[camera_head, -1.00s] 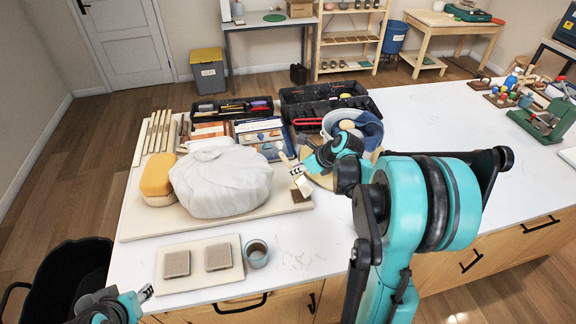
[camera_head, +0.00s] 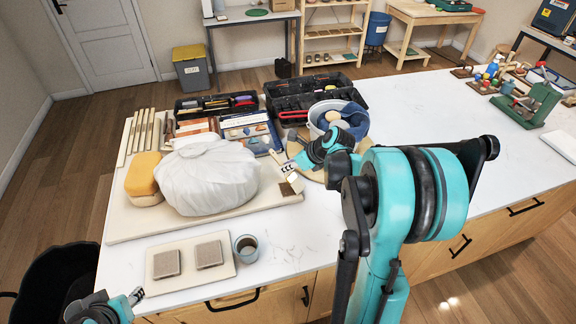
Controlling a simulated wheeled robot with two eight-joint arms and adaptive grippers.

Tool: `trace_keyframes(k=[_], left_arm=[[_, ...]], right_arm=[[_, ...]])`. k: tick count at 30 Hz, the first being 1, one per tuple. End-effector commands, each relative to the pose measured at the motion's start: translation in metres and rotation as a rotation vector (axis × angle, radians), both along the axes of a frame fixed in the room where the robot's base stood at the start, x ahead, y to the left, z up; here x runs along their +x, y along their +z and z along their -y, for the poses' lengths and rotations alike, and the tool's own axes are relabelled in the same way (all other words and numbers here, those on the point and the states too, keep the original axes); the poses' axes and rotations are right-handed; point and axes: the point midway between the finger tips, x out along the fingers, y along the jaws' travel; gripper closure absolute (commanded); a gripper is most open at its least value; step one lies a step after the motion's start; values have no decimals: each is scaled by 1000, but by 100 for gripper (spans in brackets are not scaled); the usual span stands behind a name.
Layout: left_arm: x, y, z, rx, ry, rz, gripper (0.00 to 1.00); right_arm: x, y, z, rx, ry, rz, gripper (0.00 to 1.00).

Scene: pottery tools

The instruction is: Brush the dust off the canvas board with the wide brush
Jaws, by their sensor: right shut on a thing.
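The canvas board (camera_head: 128,228) is a large cream board flat on the white table, bearing a white wrapped bundle. My right gripper (camera_head: 290,166) is shut on the wide brush (camera_head: 295,182), over the board's right end.
The white wrapped bundle (camera_head: 207,175) and a yellow sponge (camera_head: 143,175) sit on the board. In front are a tile board (camera_head: 163,286) and a cup (camera_head: 246,249). The table's right half is mostly clear.

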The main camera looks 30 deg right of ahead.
Motion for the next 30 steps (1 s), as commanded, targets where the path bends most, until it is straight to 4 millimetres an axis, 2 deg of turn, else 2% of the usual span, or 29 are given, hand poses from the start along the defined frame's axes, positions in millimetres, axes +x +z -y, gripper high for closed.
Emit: trace_keyframes(k=[7,30], left_arm=[[0,-1,0,0,0,0,60],[0,-5,0,0,0,0,60]], right_arm=[[3,-1,-1,0,0,0,100],[35,-2,-14,-1,1,0,100]])
